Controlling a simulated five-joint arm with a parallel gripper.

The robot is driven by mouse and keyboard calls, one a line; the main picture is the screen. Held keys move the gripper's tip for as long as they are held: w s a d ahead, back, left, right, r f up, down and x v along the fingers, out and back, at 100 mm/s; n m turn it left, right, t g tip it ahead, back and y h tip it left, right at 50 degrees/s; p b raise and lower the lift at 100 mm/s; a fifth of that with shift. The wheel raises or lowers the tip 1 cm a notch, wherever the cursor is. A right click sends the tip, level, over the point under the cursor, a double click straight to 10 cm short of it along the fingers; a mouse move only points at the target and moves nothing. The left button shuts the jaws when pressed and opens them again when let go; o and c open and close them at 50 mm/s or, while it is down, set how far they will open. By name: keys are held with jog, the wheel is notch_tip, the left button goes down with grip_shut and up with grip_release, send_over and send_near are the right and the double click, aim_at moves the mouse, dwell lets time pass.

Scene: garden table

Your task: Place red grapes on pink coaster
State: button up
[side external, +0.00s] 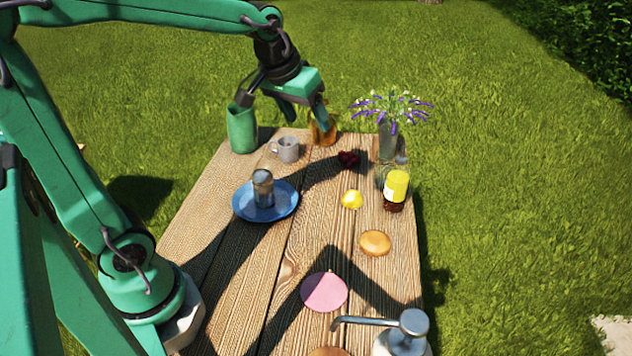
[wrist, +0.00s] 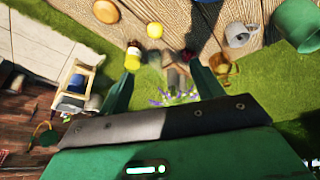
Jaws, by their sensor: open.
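The red grapes (side external: 349,158) lie on the wooden table near its far end, small and dark in the side view. In the wrist view the grapes (wrist: 186,55) show as a dark patch between and beyond the fingers. The round pink coaster (side external: 324,291) lies flat and bare near the front of the table; it is not in the wrist view. My gripper (side external: 308,117) is open and empty, raised above the far end of the table, to the left of the grapes in the side view. Its spread fingers (wrist: 160,78) also show in the wrist view.
A grey mug (side external: 287,149), green vessel (side external: 242,129) and amber item (side external: 322,131) stand near my gripper. A flower vase (side external: 388,142), yellow-capped bottle (side external: 396,188), lemon (side external: 352,200) and bun (side external: 375,243) line the right. A blue plate (side external: 282,207) and metal dispenser (side external: 402,340) are nearer.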

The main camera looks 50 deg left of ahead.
jog(key=s+d+f+m, duration=0.1)
jog(key=s+d, duration=0.1)
jog(key=s, duration=0.5)
jog(key=s+d+m, duration=0.1)
jog(key=s+m, duration=0.1)
jog(key=s, duration=0.6)
jog(key=shift+d+f+t+h, duration=0.3)
jog(key=shift+d+f+t, duration=0.05)
jog(key=shift+f+t, duration=0.05)
jog(key=shift+c, duration=0.6)
jog(key=shift+w, duration=0.1)
